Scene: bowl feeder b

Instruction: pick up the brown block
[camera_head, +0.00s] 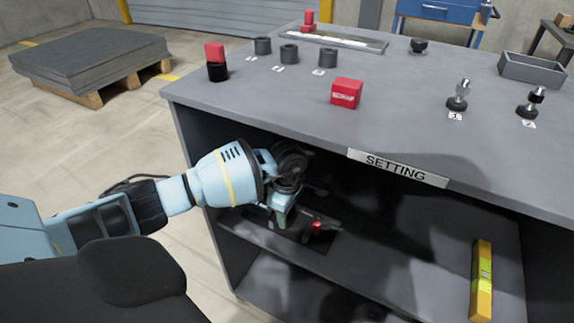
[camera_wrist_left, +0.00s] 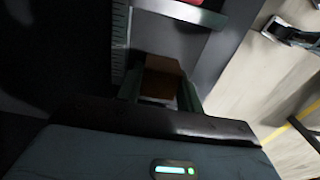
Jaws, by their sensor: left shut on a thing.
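The brown block (camera_wrist_left: 161,82) shows between the two fingers of my left gripper in the left wrist view, in shadow. My left gripper (camera_wrist_left: 160,92) is shut on it. In the head view my left gripper (camera_head: 282,212) reaches into the open shelf of the grey workbench, under the tabletop. The block cannot be made out in the head view, and I cannot tell there whether it touches the shelf. My right gripper is in neither view.
The grey tabletop (camera_head: 410,120) overhangs my left gripper. A red-topped item (camera_head: 316,228) stands close to the gripper on the lower shelf. A red box (camera_head: 346,93) and black cylinders (camera_head: 289,54) stand on top.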

